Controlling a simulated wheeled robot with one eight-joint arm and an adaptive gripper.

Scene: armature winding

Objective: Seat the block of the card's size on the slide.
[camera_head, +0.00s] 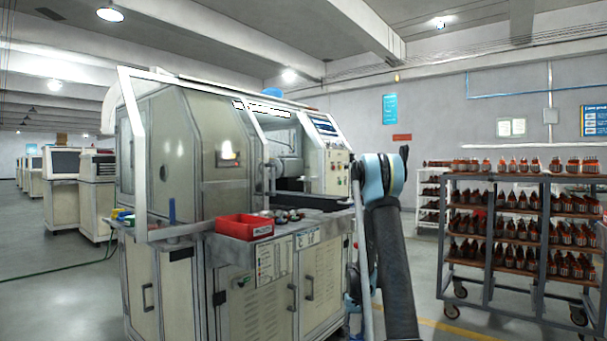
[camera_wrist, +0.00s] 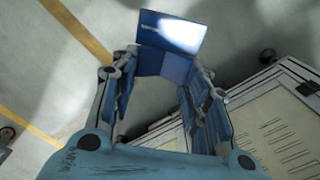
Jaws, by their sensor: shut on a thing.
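My gripper (camera_wrist: 160,76) shows in the wrist view with its two fingers spread around a blue block (camera_wrist: 152,62). The block has flat faces, a small pale marking and a bright glare on its far face. It is held clear over the floor. In the head view my arm hangs at the machine's right front corner, and I cannot make out the gripper or the block there. The slide and the block's size mark cannot be told. White sheets (camera_head: 274,262) are on the machine's front, too small to read; I cannot tell which is the card.
A winding machine (camera_head: 190,155) has a red bin (camera_head: 244,227) and small parts (camera_head: 288,214) on its front ledge. A blue upright piece (camera_head: 171,211) stands at the left. A wheeled rack (camera_head: 522,232) of copper parts stands right, with open floor between.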

